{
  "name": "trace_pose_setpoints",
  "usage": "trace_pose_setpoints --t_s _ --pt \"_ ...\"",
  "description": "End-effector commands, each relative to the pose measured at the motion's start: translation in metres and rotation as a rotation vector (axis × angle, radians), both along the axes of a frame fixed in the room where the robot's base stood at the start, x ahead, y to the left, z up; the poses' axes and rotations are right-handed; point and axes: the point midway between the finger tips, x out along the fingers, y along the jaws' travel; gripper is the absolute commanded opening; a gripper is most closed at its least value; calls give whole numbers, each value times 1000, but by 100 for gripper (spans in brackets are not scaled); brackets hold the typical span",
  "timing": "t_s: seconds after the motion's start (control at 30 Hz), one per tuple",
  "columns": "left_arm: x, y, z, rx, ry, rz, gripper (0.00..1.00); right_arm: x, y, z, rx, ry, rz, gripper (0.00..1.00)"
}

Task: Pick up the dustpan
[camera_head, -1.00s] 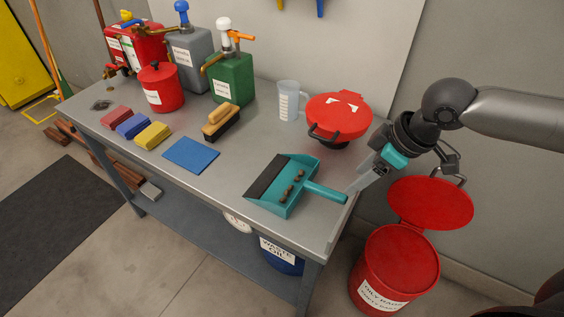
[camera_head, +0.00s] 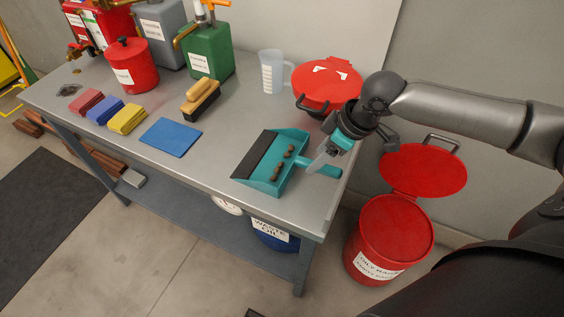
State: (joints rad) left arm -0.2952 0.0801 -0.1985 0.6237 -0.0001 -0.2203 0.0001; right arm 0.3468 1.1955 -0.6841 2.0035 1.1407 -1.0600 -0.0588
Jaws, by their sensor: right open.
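The teal dustpan (camera_head: 284,178) lies on the right end of the grey workbench (camera_head: 222,158), with a dark front lip and several brown lumps in its pan. Its handle (camera_head: 318,170) points right toward the bench's right edge. My right gripper (camera_head: 323,158) comes in from the right and is open, with its pale fingers at the handle, near where it joins the pan. I cannot tell whether the fingers touch the handle. My left gripper is not in view.
A red lidded bowl (camera_head: 327,84) stands just behind my right gripper, beside a clear measuring jug (camera_head: 271,72). A blue cloth (camera_head: 171,137) and a brush (camera_head: 200,98) lie left of the dustpan.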

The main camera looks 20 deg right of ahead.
Motion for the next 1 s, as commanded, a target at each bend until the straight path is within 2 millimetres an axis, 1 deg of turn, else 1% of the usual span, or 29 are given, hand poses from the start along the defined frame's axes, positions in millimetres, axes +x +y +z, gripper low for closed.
trace_pose_setpoints --t_s 0.1,0.3,0.37,0.47,0.67,0.77,1.0 --pt "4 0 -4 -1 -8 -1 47 4 4 -10 2 -1 0 65" --pt "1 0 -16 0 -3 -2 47 15 12 -37 1 1 0 65" --pt "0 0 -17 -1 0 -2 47 17 14 -43 0 0 1 65" --pt "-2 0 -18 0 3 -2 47 18 15 -47 -2 0 1 65" --pt "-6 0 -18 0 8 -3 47 18 14 -46 -2 0 1 65" --pt "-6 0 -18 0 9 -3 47 18 15 -46 -2 0 1 55" --pt "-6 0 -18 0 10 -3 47 18 15 -46 -2 0 1 28"
